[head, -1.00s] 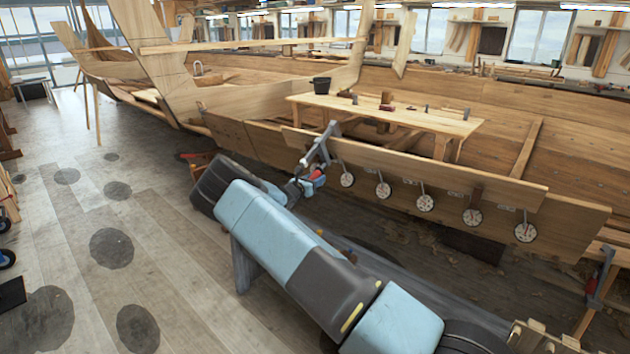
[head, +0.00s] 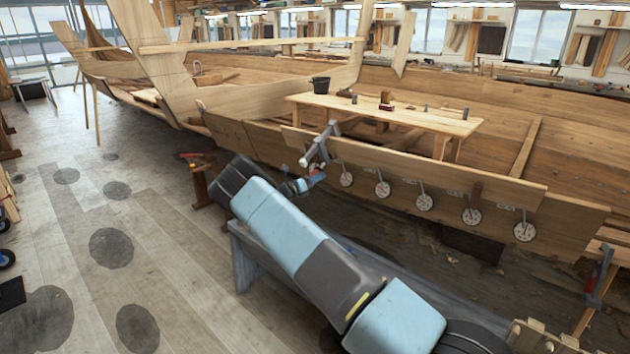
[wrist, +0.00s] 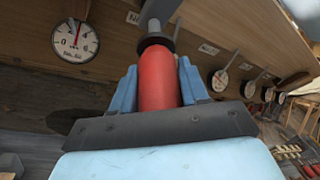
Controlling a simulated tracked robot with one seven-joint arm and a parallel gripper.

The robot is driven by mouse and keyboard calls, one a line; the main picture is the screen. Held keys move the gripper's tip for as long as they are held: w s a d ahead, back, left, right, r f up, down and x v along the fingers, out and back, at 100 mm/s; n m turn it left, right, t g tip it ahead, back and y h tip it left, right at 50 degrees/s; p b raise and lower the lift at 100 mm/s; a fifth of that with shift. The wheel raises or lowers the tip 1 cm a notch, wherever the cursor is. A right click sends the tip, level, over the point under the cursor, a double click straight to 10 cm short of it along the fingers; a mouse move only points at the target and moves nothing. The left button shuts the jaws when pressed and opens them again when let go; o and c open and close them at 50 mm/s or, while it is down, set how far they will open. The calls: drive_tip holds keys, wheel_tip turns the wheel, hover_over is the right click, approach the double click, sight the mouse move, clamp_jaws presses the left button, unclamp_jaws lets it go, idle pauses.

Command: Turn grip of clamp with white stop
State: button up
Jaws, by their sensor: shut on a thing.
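A grey clamp (head: 322,146) sits over the top edge of the hull plank, with a pale stop (head: 303,162) on its lower end. Its red grip (wrist: 158,78) stands upright in the wrist view, below a dark collar and grey shaft. My gripper (wrist: 158,88) has a blue finger on each side of the red grip and is shut on it. In the head view my gripper (head: 306,184) is at the clamp's lower end, and only a little red shows there.
A round dial gauge (wrist: 76,41) is at the left in the wrist view. Several more gauges (head: 382,190) run along the plank to the right. A wooden bench (head: 400,114) stands behind the plank. Floor (head: 110,250) at the left is open.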

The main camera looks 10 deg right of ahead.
drive_tip(key=shift+r+n+g+h, duration=0.1)
drive_tip(key=shift+n+g+h, duration=0.3)
drive_tip(key=shift+n, duration=0.1)
idle(0.3)
drive_tip(key=o, duration=1)
drive_tip(key=shift+c, duration=0.2)
drive_tip(key=v, duration=1.3)
drive_tip(key=shift+a+f, duration=0.3)
drive_tip(key=shift+a, duration=0.05)
drive_tip(key=shift+s, duration=0.1)
